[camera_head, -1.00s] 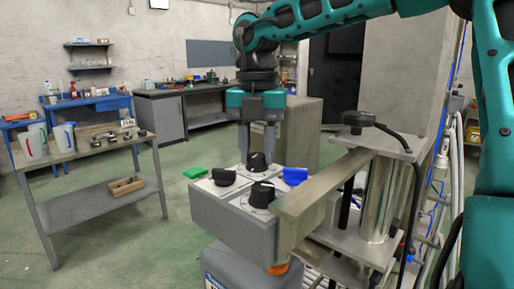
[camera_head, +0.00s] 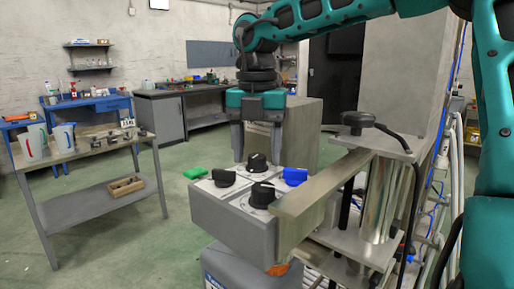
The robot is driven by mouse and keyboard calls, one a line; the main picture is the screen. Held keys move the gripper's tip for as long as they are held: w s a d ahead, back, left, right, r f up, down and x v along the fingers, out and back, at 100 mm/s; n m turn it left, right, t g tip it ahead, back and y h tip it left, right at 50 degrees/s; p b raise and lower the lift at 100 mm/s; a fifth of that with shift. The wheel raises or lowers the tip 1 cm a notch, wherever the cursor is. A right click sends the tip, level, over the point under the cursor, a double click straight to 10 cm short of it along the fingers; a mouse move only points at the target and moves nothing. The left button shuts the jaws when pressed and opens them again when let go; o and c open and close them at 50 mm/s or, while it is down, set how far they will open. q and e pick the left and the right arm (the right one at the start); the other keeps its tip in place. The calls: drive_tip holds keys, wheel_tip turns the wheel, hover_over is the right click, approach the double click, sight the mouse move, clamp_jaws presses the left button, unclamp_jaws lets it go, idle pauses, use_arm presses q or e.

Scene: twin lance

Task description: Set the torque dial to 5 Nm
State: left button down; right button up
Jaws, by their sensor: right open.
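A grey box (camera_head: 232,222) carries several knobs on its pale top panel. Black knobs stand at the left (camera_head: 223,177), at the back (camera_head: 257,163) and at the front (camera_head: 261,194). A blue knob (camera_head: 294,176) is at the right. I cannot read the labels, so I cannot tell which one is the torque dial. My right gripper (camera_head: 257,160) points down over the back black knob, its open fingers on either side of it with gaps showing. My left gripper is not in view.
A wooden beam (camera_head: 318,189) runs close along the box's right side, beside a metal post stand (camera_head: 381,205). A side table (camera_head: 85,150) with jugs stands at the left, with free floor between.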

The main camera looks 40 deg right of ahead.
sight(257, 155)
drive_tip(key=shift+r, duration=0.1)
wheel_tip(257, 155, up, 13)
drive_tip(key=p, duration=0.2)
drive_tip(key=shift+p, duration=0.3)
idle(0.4)
